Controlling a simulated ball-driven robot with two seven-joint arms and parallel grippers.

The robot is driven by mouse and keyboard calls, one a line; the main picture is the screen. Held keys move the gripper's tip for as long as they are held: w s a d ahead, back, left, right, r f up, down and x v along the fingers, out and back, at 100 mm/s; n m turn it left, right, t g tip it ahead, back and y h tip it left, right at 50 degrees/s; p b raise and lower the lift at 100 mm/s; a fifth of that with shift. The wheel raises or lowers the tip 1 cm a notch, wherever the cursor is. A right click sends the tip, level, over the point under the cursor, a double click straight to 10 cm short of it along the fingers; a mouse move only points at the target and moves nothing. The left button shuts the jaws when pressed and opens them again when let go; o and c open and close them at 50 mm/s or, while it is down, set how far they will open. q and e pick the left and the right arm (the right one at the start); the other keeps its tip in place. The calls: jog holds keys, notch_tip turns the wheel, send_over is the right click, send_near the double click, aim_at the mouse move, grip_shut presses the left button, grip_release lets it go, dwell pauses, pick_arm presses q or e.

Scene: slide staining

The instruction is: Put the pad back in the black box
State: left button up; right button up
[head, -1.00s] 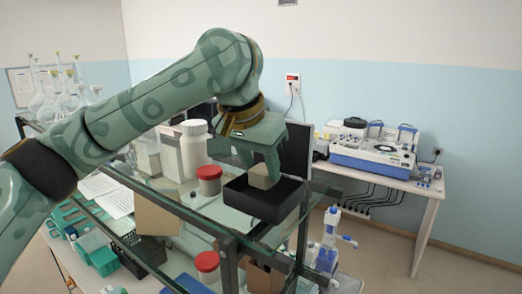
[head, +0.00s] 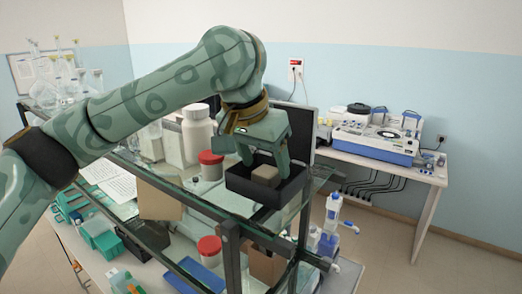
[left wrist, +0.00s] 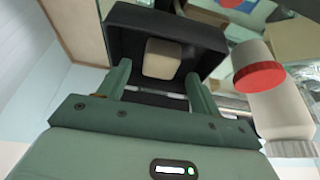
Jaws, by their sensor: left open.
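The pad (head: 265,174) is a small beige block. It lies inside the black box (head: 240,188), an open tray on the glass top shelf. In the left wrist view the pad (left wrist: 161,59) rests on the floor of the box (left wrist: 122,22), clear of its walls. My left gripper (head: 265,166) is just above the box, pointing down. Its fingers are open on either side of the pad, with gaps showing in the left wrist view (left wrist: 158,78). My right gripper is not in view.
A red-capped jar (head: 211,165) and a large white bottle (head: 197,133) stand left of the box on the shelf. The shelf's dark metal frame (head: 230,240) runs along the front. A side table (head: 395,165) with a blue-white machine stands at the right.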

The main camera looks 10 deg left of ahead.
pick_arm(q)
jog(key=v, duration=1.6)
jog(key=shift+r, duration=0.1)
